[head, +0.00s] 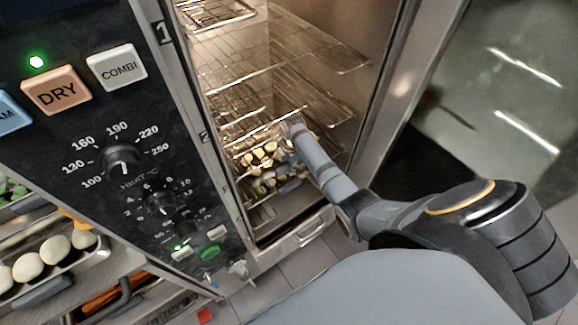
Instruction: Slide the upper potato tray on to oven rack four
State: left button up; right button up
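The oven (315,30) stands open, with several wire racks (290,70) inside. Pale potato pieces (262,156) lie low in the chamber, seen through the wires. More pieces (268,182) show just below them, apparently on a second level. The tray edges are mostly hidden by wires and my arm, so I cannot tell which rack each rests on. My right gripper (291,130) reaches into the oven from the right, at the upper potatoes' right side. Its fingers are too small and blurred to show whether they are open or touching a tray. My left gripper is out of view.
The control panel (120,110) with knobs and buttons borders the oven on the left. The glass door (500,100) stands open on the right. At lower left are trays with white egg-like items (55,249) and orange food (105,300). Tiled floor (270,295) shows below.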

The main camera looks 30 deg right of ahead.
jog(key=o, duration=0.4)
jog(key=shift+s+f, duration=0.1)
jog(key=shift+s, duration=0.05)
notch_tip(320, 180, up, 12)
jog(key=shift+s, duration=0.45)
jog(key=shift+r, duration=0.2)
notch_tip(320, 180, up, 8)
jog(key=p, duration=0.9)
jog(key=shift+f, duration=0.15)
